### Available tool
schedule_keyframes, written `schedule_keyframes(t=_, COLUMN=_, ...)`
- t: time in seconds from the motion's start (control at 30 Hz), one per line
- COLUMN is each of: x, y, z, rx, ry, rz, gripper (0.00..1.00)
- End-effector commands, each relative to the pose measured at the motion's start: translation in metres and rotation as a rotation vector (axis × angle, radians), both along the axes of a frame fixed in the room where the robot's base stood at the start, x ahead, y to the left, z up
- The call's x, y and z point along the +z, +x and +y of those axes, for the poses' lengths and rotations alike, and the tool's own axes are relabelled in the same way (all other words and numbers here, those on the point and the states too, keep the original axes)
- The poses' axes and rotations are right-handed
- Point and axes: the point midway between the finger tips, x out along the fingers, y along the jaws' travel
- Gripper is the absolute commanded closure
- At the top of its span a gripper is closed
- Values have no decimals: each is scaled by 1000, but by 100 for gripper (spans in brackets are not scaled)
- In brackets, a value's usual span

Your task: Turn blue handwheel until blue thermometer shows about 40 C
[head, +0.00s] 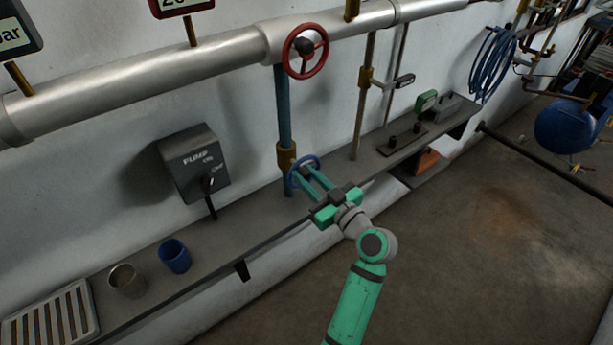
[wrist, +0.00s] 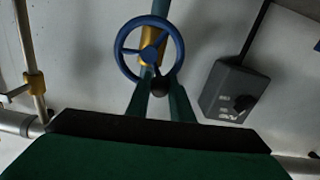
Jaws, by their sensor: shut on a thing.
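The blue handwheel (head: 302,171) sits on a brass valve body on a vertical blue-green pipe, just above the shelf. In the wrist view the blue handwheel (wrist: 149,48) shows its ring, spokes and hub nearly face on. My gripper (head: 308,176) reaches it from the lower right. In the wrist view my gripper (wrist: 160,88) has its fingers at the wheel's lower edge, shut on a dark knob on the rim. No blue thermometer is readable. One display with a red frame (head: 181,5) is cut off at the top, showing only part of a number.
A red handwheel (head: 305,51) is on the thick pipe above. A grey pump switch box (head: 194,167) is on the wall to the left. A blue cup (head: 174,256), a metal cup (head: 126,281) and a grate (head: 52,318) are on the shelf. Floor at right is clear.

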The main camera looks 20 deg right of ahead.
Motion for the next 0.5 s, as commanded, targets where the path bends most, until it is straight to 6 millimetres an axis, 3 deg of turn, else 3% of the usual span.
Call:
schedule_keyframes(t=0.27, x=2, y=1, z=-5, rx=-2, ry=99, rz=32, gripper=100)
schedule_keyframes(t=0.5, x=6, y=3, z=-12, rx=-2, ry=284, rz=93, gripper=100)
